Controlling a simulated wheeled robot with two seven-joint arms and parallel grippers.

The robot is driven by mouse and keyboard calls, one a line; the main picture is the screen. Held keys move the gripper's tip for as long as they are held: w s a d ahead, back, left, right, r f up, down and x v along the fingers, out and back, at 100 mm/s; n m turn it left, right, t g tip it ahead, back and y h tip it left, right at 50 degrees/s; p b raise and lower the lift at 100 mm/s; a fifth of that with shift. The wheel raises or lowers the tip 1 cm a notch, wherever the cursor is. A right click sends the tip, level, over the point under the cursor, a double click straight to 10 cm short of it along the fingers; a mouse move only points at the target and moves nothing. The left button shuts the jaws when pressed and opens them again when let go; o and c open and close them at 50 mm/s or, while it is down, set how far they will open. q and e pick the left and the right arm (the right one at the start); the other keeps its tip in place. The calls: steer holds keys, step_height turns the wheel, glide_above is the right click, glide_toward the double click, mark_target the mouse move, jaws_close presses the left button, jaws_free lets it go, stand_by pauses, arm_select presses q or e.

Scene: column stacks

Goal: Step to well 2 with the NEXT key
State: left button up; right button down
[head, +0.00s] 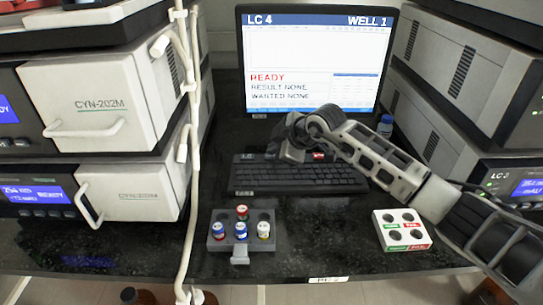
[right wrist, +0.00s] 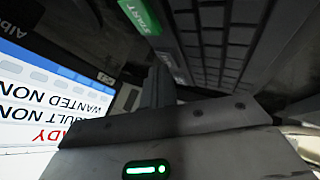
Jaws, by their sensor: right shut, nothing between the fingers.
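The monitor (head: 315,55) at the back reads LC 4, WELL 1, READY, RESULT NONE and WANTED NONE. The dark keyboard (head: 295,180) lies in front of it and also shows in the right wrist view (right wrist: 225,40). My right gripper (head: 277,151) is shut and empty over the keyboard's back edge; contact cannot be told. In the right wrist view its fingers (right wrist: 160,88) point toward the back row, near a green START key (right wrist: 140,14). A red key (head: 318,156) shows beside the gripper. I cannot make out the NEXT key. My left gripper is not in view.
A grey rack (head: 217,243) with several capped vials stands front left of the keyboard. A white block (head: 402,228) with round holes stands front right. Instrument stacks (head: 95,95) flank both sides. A pale tube (head: 188,200) hangs at left. The counter between rack and block is clear.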

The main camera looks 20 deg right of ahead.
steer(key=shift+f, duration=0.35)
steer(key=shift+r, duration=0.1)
stand_by(0.4)
steer(key=shift+r+p, duration=0.7)
steer(key=shift+r, duration=0.05)
step_height(320, 180, up, 5)
steer(key=p, duration=0.4)
steer(key=shift+r+p, duration=0.1)
steer(key=shift+p, duration=0.2)
stand_by(1.6)
